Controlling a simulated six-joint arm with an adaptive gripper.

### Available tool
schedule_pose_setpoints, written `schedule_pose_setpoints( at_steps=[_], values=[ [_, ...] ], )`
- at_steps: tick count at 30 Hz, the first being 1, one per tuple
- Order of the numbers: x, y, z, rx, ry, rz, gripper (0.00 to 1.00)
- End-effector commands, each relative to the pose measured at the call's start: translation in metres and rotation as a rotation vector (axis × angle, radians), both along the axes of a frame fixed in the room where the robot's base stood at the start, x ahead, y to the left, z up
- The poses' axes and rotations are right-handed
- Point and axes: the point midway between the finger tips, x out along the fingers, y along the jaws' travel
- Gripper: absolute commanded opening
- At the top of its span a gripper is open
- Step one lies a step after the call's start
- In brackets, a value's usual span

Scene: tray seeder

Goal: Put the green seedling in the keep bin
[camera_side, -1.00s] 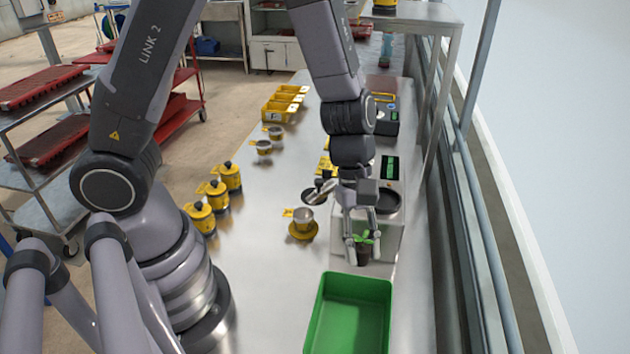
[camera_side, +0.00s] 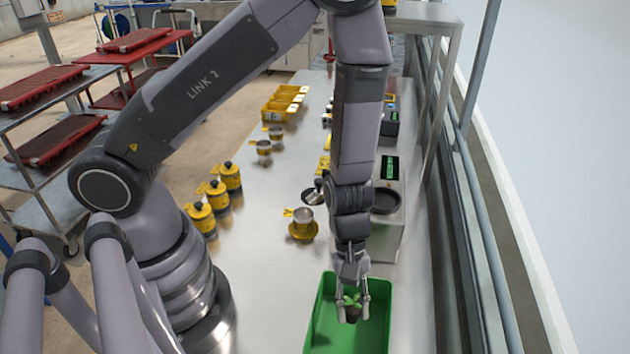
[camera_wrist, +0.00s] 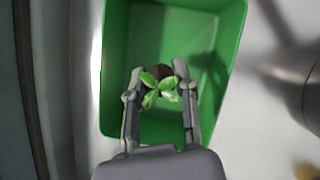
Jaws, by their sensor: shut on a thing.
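The green seedling (camera_side: 352,302) has small bright leaves and a dark plug or pot at its base. My gripper (camera_side: 353,306) is shut on it, with one finger on each side. In the side view it shows in front of the green bin (camera_side: 328,328), over its opening. In the wrist view the seedling's leaves (camera_wrist: 158,88) sit between my two fingers (camera_wrist: 160,92), with the bin (camera_wrist: 119,60) below them. The leaves partly hide the dark base. The bin's floor looks empty where it shows. I cannot tell the exact height above the floor.
A scale with a dark round pan (camera_side: 386,200) stands behind the bin. The steel table (camera_side: 262,290) left of the bin is clear.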

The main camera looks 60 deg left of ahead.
Motion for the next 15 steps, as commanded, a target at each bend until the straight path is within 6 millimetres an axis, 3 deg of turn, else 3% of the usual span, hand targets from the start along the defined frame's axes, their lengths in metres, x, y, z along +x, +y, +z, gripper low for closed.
schedule_pose_setpoints(
  at_steps=[3, 15],
  values=[
    [-0.001, 0.001, -0.019, 0.004, 0.004, 0.001, 0.02],
    [0.0, 0.0, -0.064, 0.001, 0.0, 0.0, 0.02]
  ],
)
